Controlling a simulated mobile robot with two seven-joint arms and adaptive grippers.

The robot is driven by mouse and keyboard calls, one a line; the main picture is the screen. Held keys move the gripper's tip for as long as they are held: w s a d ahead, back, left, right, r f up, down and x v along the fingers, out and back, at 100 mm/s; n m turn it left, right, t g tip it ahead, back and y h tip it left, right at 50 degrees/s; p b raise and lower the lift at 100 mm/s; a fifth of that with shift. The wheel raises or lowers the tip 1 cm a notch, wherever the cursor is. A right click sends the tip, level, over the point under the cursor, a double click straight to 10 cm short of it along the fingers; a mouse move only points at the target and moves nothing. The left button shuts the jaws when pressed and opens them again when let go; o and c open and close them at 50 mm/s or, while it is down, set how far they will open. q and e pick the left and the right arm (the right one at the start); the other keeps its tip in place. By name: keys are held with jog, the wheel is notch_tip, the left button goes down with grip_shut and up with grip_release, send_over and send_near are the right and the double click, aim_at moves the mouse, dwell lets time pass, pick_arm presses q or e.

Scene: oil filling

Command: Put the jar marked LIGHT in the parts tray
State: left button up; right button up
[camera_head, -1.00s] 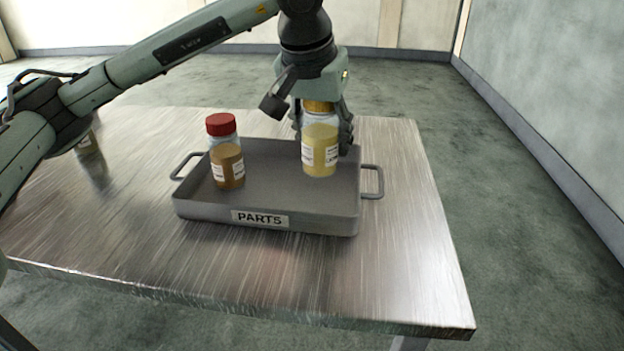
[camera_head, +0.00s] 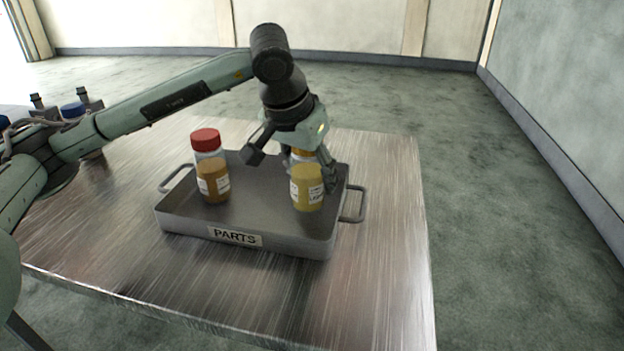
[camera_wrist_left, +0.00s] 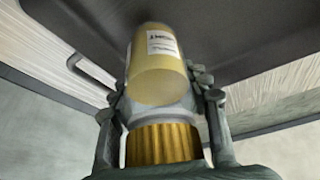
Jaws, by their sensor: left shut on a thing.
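The jar with the gold lid and pale yellow oil (camera_head: 307,190) is in the right part of the grey parts tray (camera_head: 190,226). Its label is too small to read surely in the head view. My left gripper (camera_head: 308,170) is shut on this jar from above, around its upper part. In the left wrist view the jar (camera_wrist_left: 158,80) shows between the fingers (camera_wrist_left: 165,110), with its ribbed gold lid nearest the camera. I cannot tell whether its base touches the tray floor. My right gripper is not in view.
A red-capped jar of brown oil (camera_head: 212,180) stands in the left part of the tray. A blue-capped jar (camera_head: 73,110) is at the far left, partly behind my left arm. The metal table (camera_head: 385,240) is clear right of the tray.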

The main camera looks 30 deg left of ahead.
pick_arm(q)
jog(key=shift+f, duration=0.55)
jog(key=shift+f, duration=0.1)
jog(key=o, duration=1)
jog(key=v, duration=1.2)
